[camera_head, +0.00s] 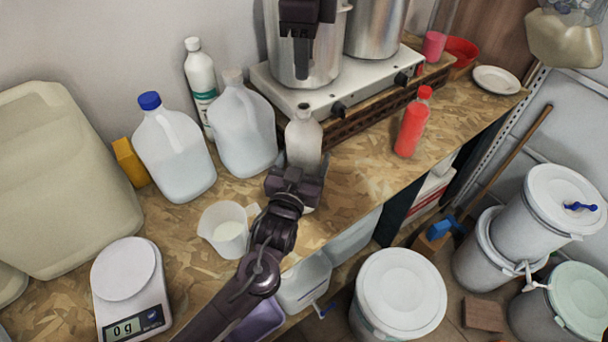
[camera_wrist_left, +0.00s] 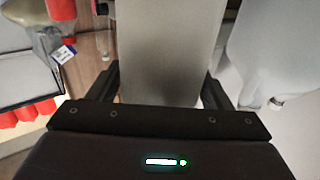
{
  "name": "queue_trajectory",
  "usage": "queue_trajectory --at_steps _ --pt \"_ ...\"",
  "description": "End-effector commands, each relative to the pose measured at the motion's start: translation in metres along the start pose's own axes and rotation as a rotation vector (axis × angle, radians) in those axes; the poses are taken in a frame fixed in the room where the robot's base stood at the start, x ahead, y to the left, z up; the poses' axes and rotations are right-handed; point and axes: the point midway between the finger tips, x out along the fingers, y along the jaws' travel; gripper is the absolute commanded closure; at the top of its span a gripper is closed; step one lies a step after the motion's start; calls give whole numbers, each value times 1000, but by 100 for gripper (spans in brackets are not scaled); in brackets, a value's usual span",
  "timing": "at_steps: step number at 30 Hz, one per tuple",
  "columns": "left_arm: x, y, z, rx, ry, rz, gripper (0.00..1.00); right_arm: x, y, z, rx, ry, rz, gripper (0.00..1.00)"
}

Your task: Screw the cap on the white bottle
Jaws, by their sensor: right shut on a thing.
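The white bottle (camera_head: 304,140) stands upright near the front edge of the wooden worktop, with a small dark spot at the top of its neck. My left gripper (camera_head: 297,178) is around its lower body. In the left wrist view the bottle (camera_wrist_left: 165,50) fills the space between the fingers of my left gripper (camera_wrist_left: 162,95), which close against its two sides. My right gripper (camera_head: 303,72) points down above the bottle, in front of the metal pot. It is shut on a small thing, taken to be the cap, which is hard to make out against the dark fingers.
Two jugs (camera_head: 175,155) (camera_head: 243,130) stand left of the bottle, with a measuring cup (camera_head: 226,232) in front. A steel pot (camera_head: 270,50) on a burner (camera_head: 300,98) stands behind. A red bottle (camera_head: 411,125) is to the right, with bare worktop (camera_head: 365,165) between.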

Motion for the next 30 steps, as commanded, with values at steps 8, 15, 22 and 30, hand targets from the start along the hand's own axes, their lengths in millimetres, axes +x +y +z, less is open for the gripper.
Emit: queue_trajectory --at_steps 8,15,22,30 --pt "0 0 0 0 0 0 65 0 0 0 0 0 0 91" --pt "0 0 0 1 -1 0 75 12 1 0 0 1 4 91" --pt "0 0 0 1 -1 0 75 44 0 -1 0 -1 -3 91" --pt "0 0 1 1 -1 0 75 50 0 0 0 -1 -8 91"
